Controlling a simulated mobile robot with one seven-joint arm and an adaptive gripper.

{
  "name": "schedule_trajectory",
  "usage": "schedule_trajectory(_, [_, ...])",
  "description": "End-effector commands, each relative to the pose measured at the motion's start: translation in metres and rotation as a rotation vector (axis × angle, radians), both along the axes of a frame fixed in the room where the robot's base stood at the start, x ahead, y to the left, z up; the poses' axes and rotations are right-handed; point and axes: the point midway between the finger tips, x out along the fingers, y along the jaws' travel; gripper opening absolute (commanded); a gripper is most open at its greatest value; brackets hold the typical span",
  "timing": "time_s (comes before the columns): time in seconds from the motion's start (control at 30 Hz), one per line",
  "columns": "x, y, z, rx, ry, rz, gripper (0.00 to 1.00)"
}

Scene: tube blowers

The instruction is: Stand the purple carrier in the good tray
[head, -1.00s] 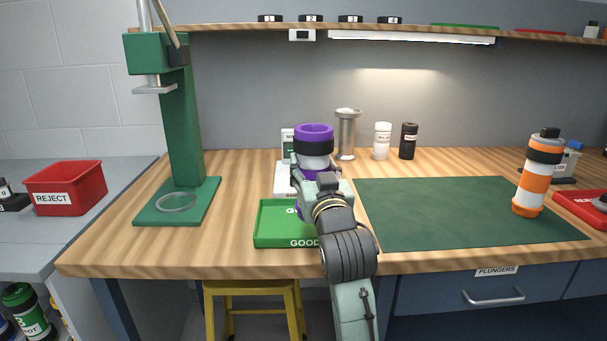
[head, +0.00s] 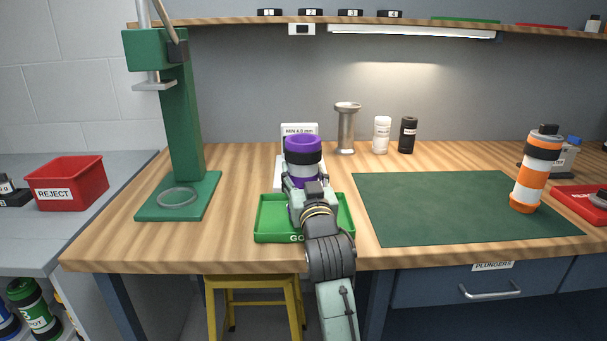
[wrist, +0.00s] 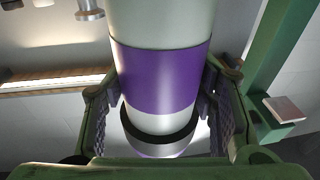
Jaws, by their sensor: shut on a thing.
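The purple carrier (head: 303,152) has a purple cap, a black band and a white body. My gripper (head: 306,183) is shut on it and holds it about upright over the green good tray (head: 268,230). In the wrist view the carrier (wrist: 165,80) stands between both fingers of my gripper (wrist: 160,115), with a purple band and a black ring showing. The carrier's lower end is hidden behind my gripper in the head view, so I cannot tell whether it touches the tray floor.
A white scale-like device with a display (head: 298,131) stands behind the tray. A green press (head: 182,130) is to the left. A green mat (head: 450,207) and an orange carrier (head: 532,175) are to the right. A red reject bin (head: 66,184) stands far left.

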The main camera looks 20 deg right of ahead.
Motion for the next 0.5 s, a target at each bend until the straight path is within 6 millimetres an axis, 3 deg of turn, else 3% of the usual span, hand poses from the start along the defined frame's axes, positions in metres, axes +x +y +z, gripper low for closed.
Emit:
schedule_trajectory(0.33, [0.0001,0.0,-0.0013,0.001,0.001,0.0,0.72])
schedule_trajectory(0.5, [0.0001,0.0,-0.0012,0.001,0.001,0.0,0.72])
